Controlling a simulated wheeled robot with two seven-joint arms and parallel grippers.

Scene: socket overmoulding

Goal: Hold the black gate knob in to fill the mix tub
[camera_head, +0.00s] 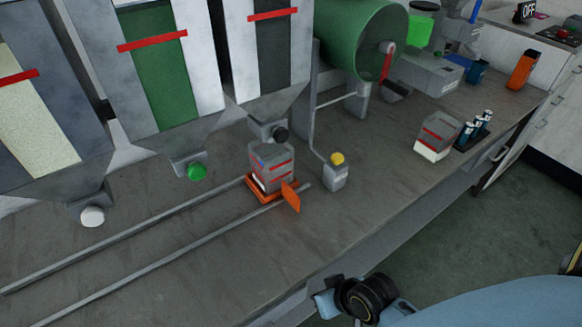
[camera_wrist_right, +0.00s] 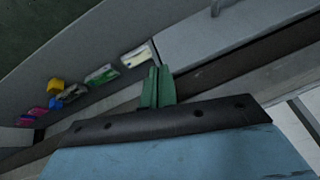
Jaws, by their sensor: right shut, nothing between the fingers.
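The black gate knob (camera_head: 281,134) sticks out under the right-hand hopper (camera_head: 275,95). A grey tub with red bands (camera_head: 271,165), which looks like the mix tub, stands upright on an orange carriage (camera_head: 258,195) on the rails, just below and beside that knob. How full it is cannot be seen. My right gripper (camera_wrist_right: 157,87) shows in the right wrist view as two green fingers, shut and empty, near a grey panel and away from the knob. The right gripper's fingers do not show in the head view. My left gripper is in neither view.
A green knob (camera_head: 197,171) and a white knob (camera_head: 92,216) sit under the other hoppers. A post with a yellow button (camera_head: 337,159) stands right of the carriage. A green drum (camera_head: 355,35) and a second banded tub (camera_head: 437,137) are farther right. The front bench is mostly clear.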

